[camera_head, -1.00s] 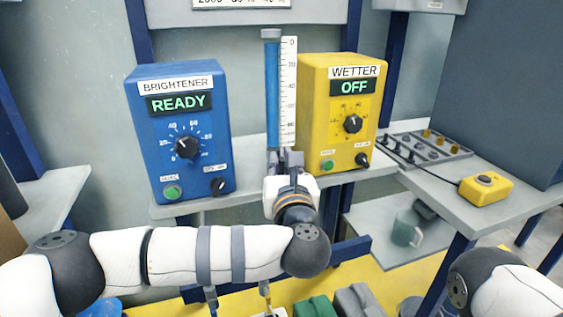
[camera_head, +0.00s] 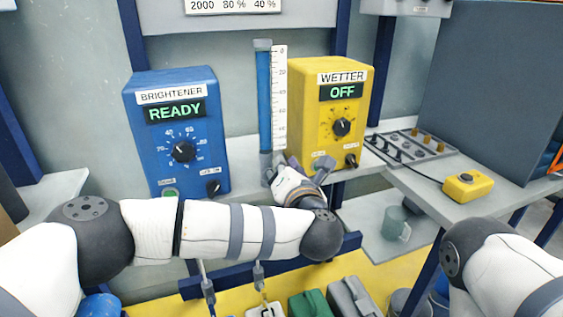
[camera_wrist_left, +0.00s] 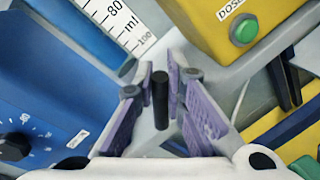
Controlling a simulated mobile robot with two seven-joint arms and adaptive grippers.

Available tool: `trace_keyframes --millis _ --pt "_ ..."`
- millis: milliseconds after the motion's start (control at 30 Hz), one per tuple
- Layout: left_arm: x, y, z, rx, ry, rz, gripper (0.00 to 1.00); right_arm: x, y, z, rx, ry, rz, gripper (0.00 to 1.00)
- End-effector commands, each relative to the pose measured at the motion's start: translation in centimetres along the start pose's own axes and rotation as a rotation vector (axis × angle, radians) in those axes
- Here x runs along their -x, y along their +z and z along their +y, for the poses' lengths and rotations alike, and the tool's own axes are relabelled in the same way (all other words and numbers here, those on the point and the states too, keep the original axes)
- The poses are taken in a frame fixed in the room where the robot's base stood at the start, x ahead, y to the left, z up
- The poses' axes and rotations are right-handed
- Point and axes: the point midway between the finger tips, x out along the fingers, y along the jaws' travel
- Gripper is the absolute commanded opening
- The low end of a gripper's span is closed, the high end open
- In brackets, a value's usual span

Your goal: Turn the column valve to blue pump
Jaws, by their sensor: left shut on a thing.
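The blue column (camera_head: 264,105) stands between the blue BRIGHTENER pump (camera_head: 211,130), reading READY, and the yellow WETTER pump (camera_head: 313,120), reading OFF. My left gripper (camera_head: 279,172) is at the column's foot, its wrist leaning to the right. In the left wrist view, the gripper's purple-padded fingers (camera_wrist_left: 160,85) are shut on a short dark valve handle (camera_wrist_left: 160,100). Which pump the valve points to cannot be told; the gripper hides it in the head view. My right gripper is out of view.
A white scale (camera_head: 280,100) stands beside the column. A rack with toggles (camera_head: 410,147) and a yellow button box (camera_head: 467,185) are on the right bench. A mug (camera_head: 396,224) is on the lower shelf. Cases (camera_head: 310,306) stand on the floor below.

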Motion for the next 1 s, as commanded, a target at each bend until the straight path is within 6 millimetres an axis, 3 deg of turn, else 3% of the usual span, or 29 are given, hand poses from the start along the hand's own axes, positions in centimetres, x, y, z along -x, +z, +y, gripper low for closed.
trace_keyframes --millis 500,1000 --pt "-0.3 -0.2 -1.3 -0.327 -0.001 0.065 0.00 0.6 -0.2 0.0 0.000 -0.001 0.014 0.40" --pt "-0.3 -0.5 -1.6 -0.398 -0.003 0.080 0.00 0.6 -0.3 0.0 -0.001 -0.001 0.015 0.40"
